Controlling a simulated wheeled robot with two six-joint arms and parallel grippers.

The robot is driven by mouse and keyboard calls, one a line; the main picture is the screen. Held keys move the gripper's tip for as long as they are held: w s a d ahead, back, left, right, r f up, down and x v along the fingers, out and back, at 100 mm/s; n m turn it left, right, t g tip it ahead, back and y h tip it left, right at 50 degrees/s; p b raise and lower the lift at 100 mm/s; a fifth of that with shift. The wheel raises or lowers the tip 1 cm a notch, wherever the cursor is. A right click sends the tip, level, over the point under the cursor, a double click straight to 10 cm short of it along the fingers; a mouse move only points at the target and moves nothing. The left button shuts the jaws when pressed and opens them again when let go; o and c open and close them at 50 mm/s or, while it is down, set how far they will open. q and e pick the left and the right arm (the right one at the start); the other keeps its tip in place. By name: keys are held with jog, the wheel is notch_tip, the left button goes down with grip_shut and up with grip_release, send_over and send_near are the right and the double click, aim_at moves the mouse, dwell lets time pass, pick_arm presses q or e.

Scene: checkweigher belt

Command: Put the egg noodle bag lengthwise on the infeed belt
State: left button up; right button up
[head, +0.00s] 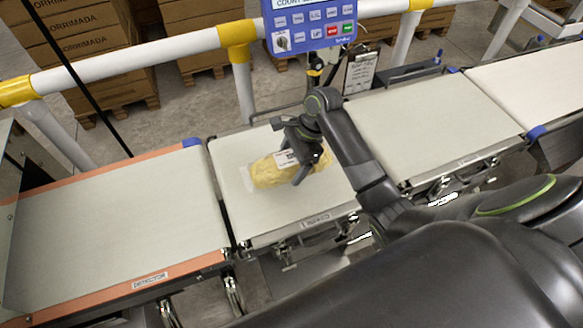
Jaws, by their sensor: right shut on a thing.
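The egg noodle bag (267,172) is a clear packet with yellow contents and a pale label. It is at the short middle belt (240,222), its long side running roughly along the line of belts. My right gripper (296,163) reaches over it from the right and is shut on it, hiding part of its right half. I cannot tell whether the bag rests on the belt or is just above it. No belt label clearly reads infeed. My left gripper is not in view.
A wide belt with orange edges (110,280) lies to the left, and another empty belt (440,120) to the right. A white and yellow rail (150,55) and a blue control panel (310,22) stand behind. Stacked cartons (85,45) are beyond the rail.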

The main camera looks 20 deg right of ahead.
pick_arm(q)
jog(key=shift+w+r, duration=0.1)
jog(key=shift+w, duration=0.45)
pick_arm(e)
jog(key=shift+f, duration=1.75)
jog(key=o, duration=1.3)
jog(key=shift+f, duration=0.1)
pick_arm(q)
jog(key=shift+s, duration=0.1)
pick_arm(e)
jog(key=shift+o, duration=0.2)
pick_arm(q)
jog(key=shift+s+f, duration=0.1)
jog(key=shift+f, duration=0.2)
pick_arm(e)
jog(key=v, duration=1.2)
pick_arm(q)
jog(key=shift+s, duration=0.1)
pick_arm(e)
jog(key=shift+s, duration=0.15)
